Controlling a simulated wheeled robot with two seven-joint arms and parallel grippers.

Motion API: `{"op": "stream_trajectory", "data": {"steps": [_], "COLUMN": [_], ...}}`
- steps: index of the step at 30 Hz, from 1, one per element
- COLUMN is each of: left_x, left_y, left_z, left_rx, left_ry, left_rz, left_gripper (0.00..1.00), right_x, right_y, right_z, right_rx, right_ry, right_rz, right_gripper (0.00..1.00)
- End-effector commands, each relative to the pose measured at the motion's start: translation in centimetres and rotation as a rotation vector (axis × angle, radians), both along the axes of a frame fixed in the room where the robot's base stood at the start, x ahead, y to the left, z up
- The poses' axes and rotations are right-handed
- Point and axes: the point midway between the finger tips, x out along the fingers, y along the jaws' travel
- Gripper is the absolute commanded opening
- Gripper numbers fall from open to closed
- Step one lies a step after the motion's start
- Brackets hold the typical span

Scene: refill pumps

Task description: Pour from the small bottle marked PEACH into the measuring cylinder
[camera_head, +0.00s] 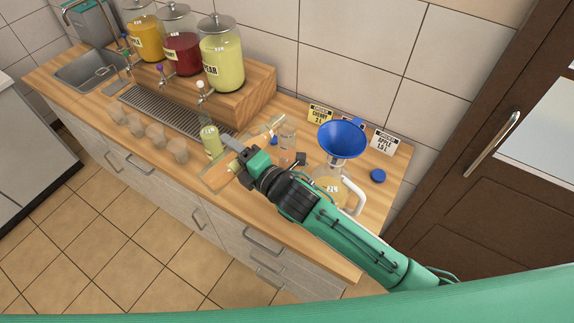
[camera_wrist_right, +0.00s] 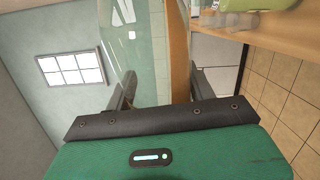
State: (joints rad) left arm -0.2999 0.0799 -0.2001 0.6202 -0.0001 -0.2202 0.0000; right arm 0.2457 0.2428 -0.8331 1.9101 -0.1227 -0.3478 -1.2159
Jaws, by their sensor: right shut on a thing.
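My right gripper (camera_head: 238,156) is shut on a clear glass vessel (camera_wrist_right: 148,45), which fills the space between its fingers in the right wrist view. In the head view the vessel is tilted and partly hidden by the gripper; I cannot read any PEACH mark on it. My left gripper is not in view.
A glass jug (camera_head: 330,188) with a blue funnel (camera_head: 342,139) above it stands to the right, close to my right arm. Cards marked CHERRY (camera_head: 319,114) and APPLE (camera_head: 384,143) stand behind. Several cups (camera_head: 155,134) line the counter's front left. Large jars (camera_head: 222,60) stand on a wooden stand.

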Motion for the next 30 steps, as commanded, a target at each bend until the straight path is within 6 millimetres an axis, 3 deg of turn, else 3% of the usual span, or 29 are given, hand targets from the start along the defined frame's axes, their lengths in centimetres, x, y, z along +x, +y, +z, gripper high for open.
{"op": "stream_trajectory", "data": {"steps": [8, 16, 23, 30], "left_x": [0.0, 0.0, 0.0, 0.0], "left_y": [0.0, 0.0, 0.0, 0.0], "left_z": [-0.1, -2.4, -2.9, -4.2], "left_rx": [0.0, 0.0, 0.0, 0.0], "left_ry": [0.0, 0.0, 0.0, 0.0], "left_rz": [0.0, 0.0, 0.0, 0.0], "left_gripper": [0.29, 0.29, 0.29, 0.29], "right_x": [0.0, 0.4, 0.5, 0.4], "right_y": [0.0, -0.4, -0.5, -0.4], "right_z": [0.0, -3.5, -4.5, -7.1], "right_rx": [0.0, -0.152, -0.233, -0.476], "right_ry": [-0.004, -0.145, -0.225, -0.454], "right_rz": [0.0, 0.0, 0.001, 0.002], "right_gripper": [0.06, 0.06, 0.06, 0.06]}}
